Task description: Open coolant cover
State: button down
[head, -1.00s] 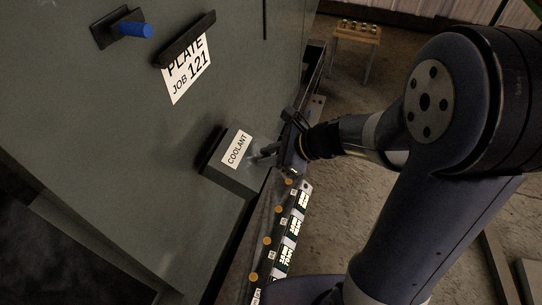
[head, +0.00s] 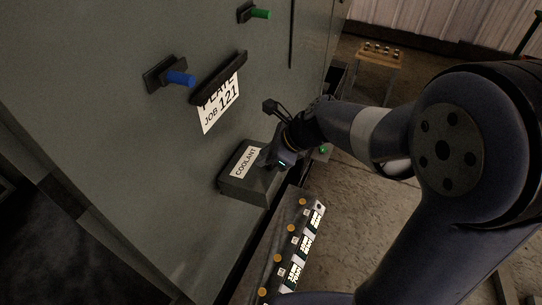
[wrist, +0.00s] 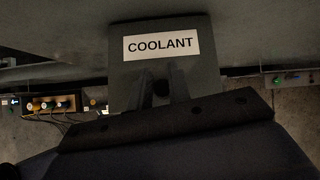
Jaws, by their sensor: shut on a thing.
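The coolant cover (head: 238,185) is a dark box-like lid with a white COOLANT label, on the grey enclosure wall in the head view. It also shows in the wrist view (wrist: 121,75), with the label facing the camera. My gripper (head: 268,160) is at the cover's right side. In the wrist view its two fingers (wrist: 162,88) are close together around a small dark knob below the label. The fingers hide most of the knob.
A blue peg (head: 181,78), a green peg (head: 261,14) and a holder with a PLATE JOB 121 card (head: 220,104) are on the wall above. A labelled strip with orange buttons (head: 285,250) runs below the cover. A small wooden stand (head: 380,58) is at the back right.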

jog(key=shift+w+a, duration=0.1)
jog(key=shift+a, duration=0.05)
dwell(0.4)
jog(key=c, duration=1.5)
grip_release()
jog(key=shift+w+f, duration=0.1)
jog(key=shift+o, duration=0.9)
jog(key=b+v, duration=0.1)
jog(key=v, duration=1)
jog(key=shift+a, duration=0.2)
